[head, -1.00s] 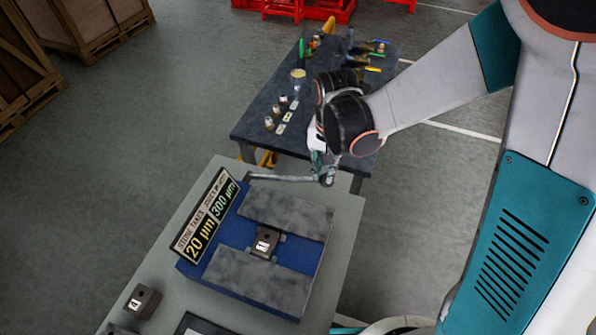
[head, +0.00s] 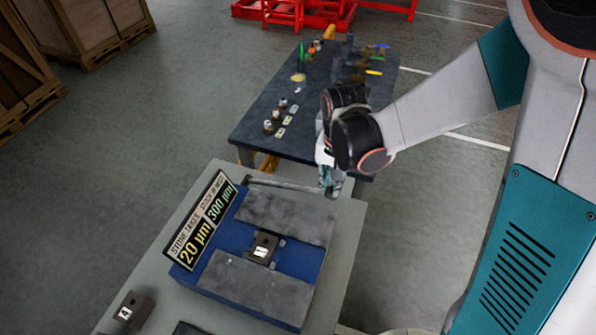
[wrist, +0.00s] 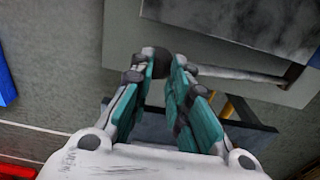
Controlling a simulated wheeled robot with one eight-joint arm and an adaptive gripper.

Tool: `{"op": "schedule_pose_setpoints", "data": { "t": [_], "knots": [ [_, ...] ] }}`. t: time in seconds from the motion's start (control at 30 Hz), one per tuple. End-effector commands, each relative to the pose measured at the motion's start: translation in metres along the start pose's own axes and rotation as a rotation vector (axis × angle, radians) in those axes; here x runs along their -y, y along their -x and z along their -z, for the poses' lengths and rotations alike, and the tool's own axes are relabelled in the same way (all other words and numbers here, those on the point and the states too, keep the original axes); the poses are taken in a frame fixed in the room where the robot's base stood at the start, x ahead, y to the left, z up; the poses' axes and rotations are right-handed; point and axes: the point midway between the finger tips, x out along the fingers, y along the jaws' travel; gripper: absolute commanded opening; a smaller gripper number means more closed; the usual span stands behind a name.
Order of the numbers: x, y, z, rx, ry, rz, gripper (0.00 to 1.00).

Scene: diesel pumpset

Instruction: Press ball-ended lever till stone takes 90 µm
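The lever (head: 290,184) is a thin grey rod along the far edge of the blue fixture (head: 318,268). Its dark ball end (wrist: 157,62) shows between my fingertips in the wrist view, while the head view largely hides it. My gripper (head: 329,188) is at the lever's right end, with both teal fingers (wrist: 164,72) close against the ball's sides. The sign (head: 200,225) reads "STONE TAKES" 20 µm on the left and 300 µm on the right; its smaller right-hand heading is unclear. A dark block with a white label (head: 263,248) sits between two grey plates (head: 288,216) on the fixture.
The fixture stands on a grey-green bench (head: 166,268). Another labelled block (head: 134,311) is at the bench's near left. Behind is a dark table (head: 256,128) with small labelled parts and tools. Wooden crates (head: 95,30) and red stands (head: 290,10) are farther off. Open floor lies left.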

Motion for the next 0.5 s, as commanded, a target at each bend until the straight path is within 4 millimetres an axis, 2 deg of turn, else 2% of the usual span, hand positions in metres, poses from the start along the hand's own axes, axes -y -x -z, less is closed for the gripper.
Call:
{"op": "schedule_pose_setpoints", "data": {
  "t": [0.3, 0.5],
  "knots": [
    [-0.005, -0.029, 0.0, 0.0, 0.0, 0.001, 0.17],
    [-0.002, -0.011, 0.0, 0.0, 0.001, 0.001, 0.17]
  ]
}}
